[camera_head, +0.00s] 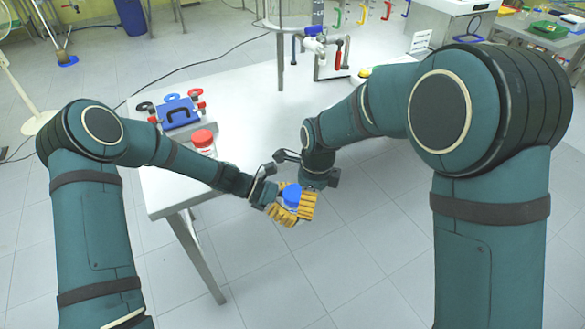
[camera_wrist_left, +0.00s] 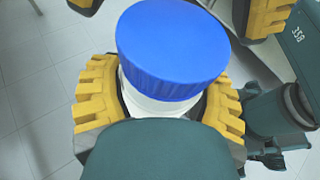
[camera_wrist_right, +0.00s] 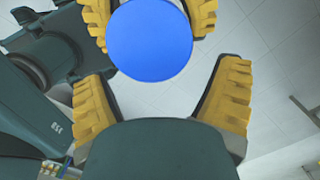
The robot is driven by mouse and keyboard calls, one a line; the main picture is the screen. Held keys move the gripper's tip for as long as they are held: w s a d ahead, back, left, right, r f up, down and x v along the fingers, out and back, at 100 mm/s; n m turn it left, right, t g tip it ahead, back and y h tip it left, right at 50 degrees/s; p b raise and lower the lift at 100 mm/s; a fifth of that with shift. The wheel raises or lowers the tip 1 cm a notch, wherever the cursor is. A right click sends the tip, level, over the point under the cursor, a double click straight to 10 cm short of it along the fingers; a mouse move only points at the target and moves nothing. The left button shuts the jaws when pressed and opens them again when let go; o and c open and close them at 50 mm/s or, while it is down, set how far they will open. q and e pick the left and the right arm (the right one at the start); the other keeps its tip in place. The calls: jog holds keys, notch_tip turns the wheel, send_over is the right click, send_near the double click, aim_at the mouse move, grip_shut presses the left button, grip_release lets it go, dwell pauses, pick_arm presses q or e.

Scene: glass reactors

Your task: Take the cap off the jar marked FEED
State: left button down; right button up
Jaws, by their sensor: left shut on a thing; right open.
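A white jar (camera_wrist_left: 158,104) with a wide blue cap (camera_wrist_left: 170,45) is held up in front of the table's near edge. My left gripper (camera_head: 276,208) is shut around the jar's body, below the cap. The cap is on the jar; it also shows in the head view (camera_head: 292,193) and the right wrist view (camera_wrist_right: 150,40). My right gripper (camera_wrist_right: 160,85) is open and faces the cap, which appears just past its fingertips. No marking shows on the held jar. A second jar with a red cap (camera_head: 202,138) stands on the table; its label is too small to read.
The white table (camera_head: 240,100) has a blue box-like rack (camera_head: 178,112) with red and black parts at its left. A metal stand with a red-handled fitting (camera_head: 338,55) is at the back. The table's middle is largely clear. Open floor lies below the grippers.

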aim_at(292, 196)
jog(key=a+r+m, duration=0.1)
jog(key=r, duration=0.2)
jog(key=a+r+m, duration=0.1)
jog(key=r+m, duration=0.1)
jog(key=a+r+m+h, duration=0.1)
jog(key=a+r+m, duration=0.1)
jog(key=r, duration=0.1)
jog(key=shift+w+r, duration=0.15)
jog(key=shift+r, duration=0.15)
jog(key=shift+f, duration=3.85)
jog(key=shift+a, duration=0.1)
jog(key=c, duration=1.3)
jog(key=n, duration=0.5)
jog(key=shift+s+n, duration=0.3)
jog(key=shift+s, duration=0.05)
jog(key=shift+o, duration=0.2)
jog(key=n, duration=0.4)
jog(key=shift+s+n, duration=0.15)
jog(key=shift+n, duration=0.15)
